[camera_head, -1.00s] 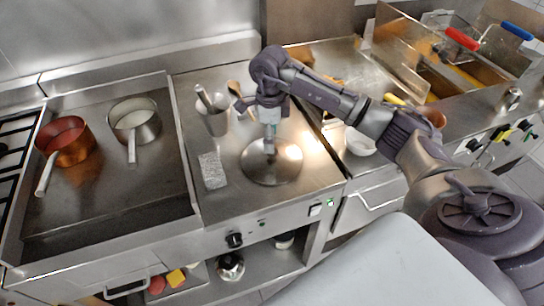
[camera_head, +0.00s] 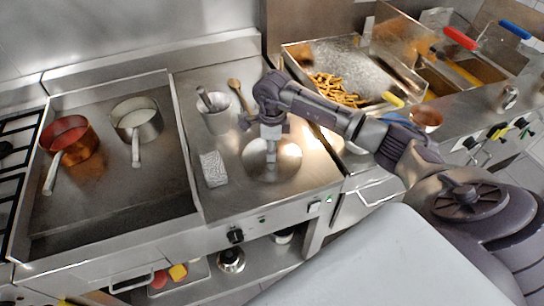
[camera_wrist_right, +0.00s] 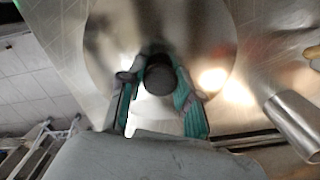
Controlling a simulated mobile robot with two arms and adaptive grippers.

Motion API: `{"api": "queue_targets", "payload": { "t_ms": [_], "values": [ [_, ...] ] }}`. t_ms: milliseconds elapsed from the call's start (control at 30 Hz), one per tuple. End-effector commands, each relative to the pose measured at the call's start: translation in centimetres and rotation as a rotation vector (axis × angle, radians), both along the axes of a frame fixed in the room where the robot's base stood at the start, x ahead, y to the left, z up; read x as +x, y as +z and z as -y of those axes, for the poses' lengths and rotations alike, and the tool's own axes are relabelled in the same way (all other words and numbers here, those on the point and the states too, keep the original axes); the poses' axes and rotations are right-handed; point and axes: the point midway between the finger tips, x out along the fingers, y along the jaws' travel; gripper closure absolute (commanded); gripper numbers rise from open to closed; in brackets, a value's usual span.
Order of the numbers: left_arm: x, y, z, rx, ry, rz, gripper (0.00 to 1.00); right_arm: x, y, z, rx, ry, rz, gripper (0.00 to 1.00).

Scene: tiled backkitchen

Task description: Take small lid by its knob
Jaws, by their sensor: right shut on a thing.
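The small lid (camera_head: 285,165) is a round, shiny metal disc lying on the steel counter in the head view. It also shows large in the right wrist view (camera_wrist_right: 215,50), with a dark round knob (camera_wrist_right: 159,80) at its middle. My right gripper (camera_head: 270,158) reaches down over the lid's middle. In the right wrist view its two green-padded fingers (camera_wrist_right: 160,90) stand on either side of the knob and are shut on it. The lid appears to rest flat on the counter; any gap under it cannot be told. My left gripper is not in view.
A metal container (camera_head: 216,118) with a utensil, a wooden spoon (camera_head: 238,92) and a grey textured block (camera_head: 213,169) are left of the lid. A copper pan (camera_head: 70,140) and steel pan (camera_head: 137,122) stand further left. A fries tray (camera_head: 345,65) is behind my right arm.

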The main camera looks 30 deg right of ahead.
Motion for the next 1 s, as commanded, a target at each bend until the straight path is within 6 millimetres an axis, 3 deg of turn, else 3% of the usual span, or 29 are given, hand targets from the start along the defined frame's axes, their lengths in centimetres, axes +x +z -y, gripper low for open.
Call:
{"api": "queue_targets", "payload": {
  "t_ms": [467, 733, 1000],
  "values": [
    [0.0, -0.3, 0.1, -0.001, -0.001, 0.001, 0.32, 0.0, 0.4, 0.0, 0.001, 0.000, -0.001, 1.00],
    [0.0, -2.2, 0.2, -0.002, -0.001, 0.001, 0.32, 0.1, 4.2, 0.1, -0.002, 0.001, 0.007, 1.00],
    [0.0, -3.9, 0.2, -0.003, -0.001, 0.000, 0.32, -6.3, 7.5, -0.7, -0.003, 0.002, 0.003, 1.00]
  ]
}}
